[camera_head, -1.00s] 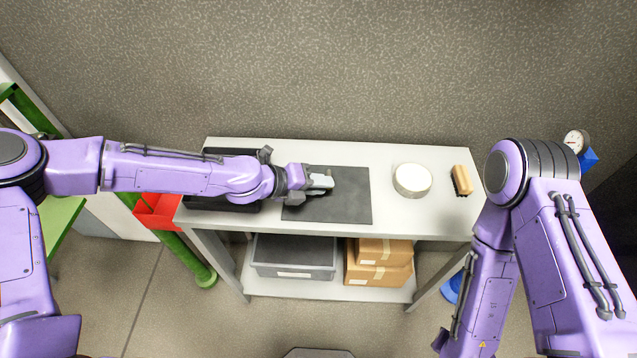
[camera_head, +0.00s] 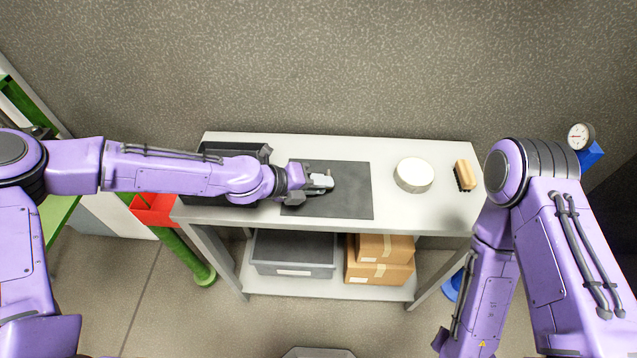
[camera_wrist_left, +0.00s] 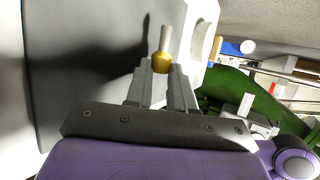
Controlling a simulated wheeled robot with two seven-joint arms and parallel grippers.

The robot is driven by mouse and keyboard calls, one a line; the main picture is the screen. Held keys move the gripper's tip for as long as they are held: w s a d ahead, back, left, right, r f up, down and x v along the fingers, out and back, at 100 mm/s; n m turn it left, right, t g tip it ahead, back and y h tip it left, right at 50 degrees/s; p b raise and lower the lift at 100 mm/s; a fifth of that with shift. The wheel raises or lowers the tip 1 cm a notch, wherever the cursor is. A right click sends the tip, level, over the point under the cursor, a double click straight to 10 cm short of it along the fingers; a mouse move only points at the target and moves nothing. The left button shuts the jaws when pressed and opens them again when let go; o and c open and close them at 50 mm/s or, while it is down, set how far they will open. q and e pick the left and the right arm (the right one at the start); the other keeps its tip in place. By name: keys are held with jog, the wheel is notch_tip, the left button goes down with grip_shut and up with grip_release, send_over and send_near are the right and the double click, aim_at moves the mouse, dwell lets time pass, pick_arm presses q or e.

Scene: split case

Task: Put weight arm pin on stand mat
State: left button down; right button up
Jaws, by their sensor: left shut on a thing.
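The weight arm pin (camera_wrist_left: 165,45) shows in the left wrist view as a pale shaft with a yellow, brass-like collar. My left gripper (camera_wrist_left: 161,82) is shut on it at the collar, and the shaft sticks out past the fingertips. In the head view my left gripper (camera_head: 322,181) is over the middle of the dark grey stand mat (camera_head: 350,206); the pin is too small to make out clearly there. In the wrist view the gripper's shadow falls on the mat (camera_wrist_left: 62,110). I cannot tell whether the pin touches the mat. My right gripper is not in view.
The mat lies on a pale table (camera_head: 420,222). A black tray (camera_head: 212,212) is left of it, partly under my left arm. A round white object (camera_head: 413,174) and a wooden brush (camera_head: 464,174) stand to the right. A grey bin (camera_head: 293,258) and cardboard boxes (camera_head: 380,274) fill the lower shelf.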

pick_arm(q)
jog(key=shift+f, duration=0.4)
jog(key=c, duration=0.9)
grip_release()
jog(key=shift+s+d, duration=0.1)
jog(key=shift+s, duration=0.05)
jog(key=shift+f, duration=0.2)
